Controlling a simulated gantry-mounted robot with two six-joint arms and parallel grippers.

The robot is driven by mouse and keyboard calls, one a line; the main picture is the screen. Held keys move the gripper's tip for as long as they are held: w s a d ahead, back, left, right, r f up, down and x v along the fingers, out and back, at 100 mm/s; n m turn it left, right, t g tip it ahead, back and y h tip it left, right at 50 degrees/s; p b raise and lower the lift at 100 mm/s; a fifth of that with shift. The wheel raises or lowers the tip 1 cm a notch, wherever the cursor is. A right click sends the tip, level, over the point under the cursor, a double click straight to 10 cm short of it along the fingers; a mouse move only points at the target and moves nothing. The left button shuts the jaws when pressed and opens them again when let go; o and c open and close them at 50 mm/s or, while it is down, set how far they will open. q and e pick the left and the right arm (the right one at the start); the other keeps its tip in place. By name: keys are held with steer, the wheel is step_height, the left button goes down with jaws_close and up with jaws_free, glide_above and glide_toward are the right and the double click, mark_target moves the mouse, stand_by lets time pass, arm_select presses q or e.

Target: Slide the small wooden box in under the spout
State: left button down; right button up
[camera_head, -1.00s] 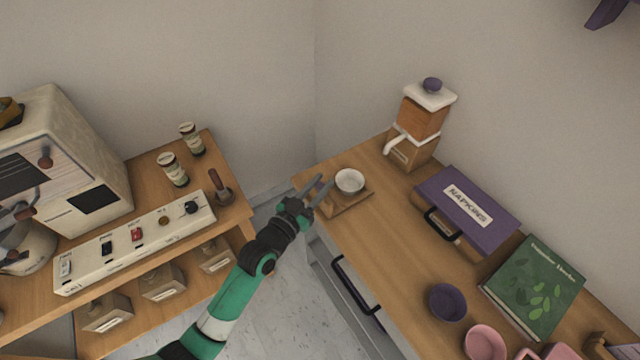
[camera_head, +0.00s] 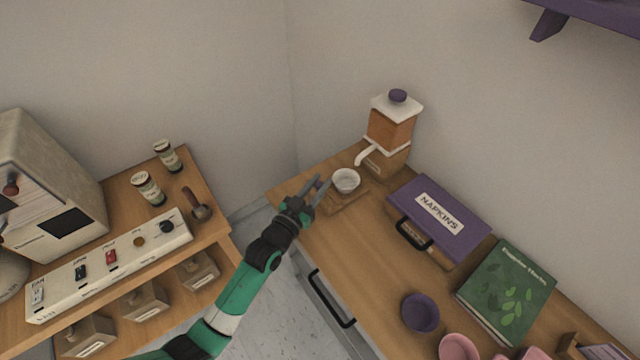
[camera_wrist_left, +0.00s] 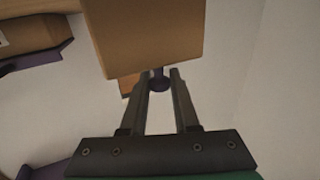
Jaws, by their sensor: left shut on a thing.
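The small wooden box (camera_head: 348,201) is on the counter, with a white cup (camera_head: 346,180) over it; I cannot tell how deep the cup sits. The wooden dispenser (camera_head: 390,130) stands just behind, its white spout (camera_head: 365,155) reaching toward the cup. The cup is close to the spout tip, slightly in front and left. My left gripper (camera_head: 323,181) is at the box's left side. In the left wrist view, its fingers are shut on a purple knob (camera_wrist_left: 159,80); the large wooden face (camera_wrist_left: 145,35) above appears to be the box. My right gripper is not in view.
A purple napkin box (camera_head: 438,215), a green book (camera_head: 507,292) and a purple bowl (camera_head: 420,312) are right of the box. The counter in front is clear. A gap of floor separates the left cart, with jars and a switch panel (camera_head: 110,262).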

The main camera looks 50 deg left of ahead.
arm_select(q)
steer(key=shift+s, duration=0.15)
steer(key=c, duration=0.7)
jaws_free()
steer(key=shift+s+d, duration=0.1)
steer(key=shift+s, duration=0.2)
steer(key=p+v, duration=0.2)
steer(key=v, duration=0.9)
steer(key=shift+o, duration=0.2)
steer(key=shift+w, duration=0.1)
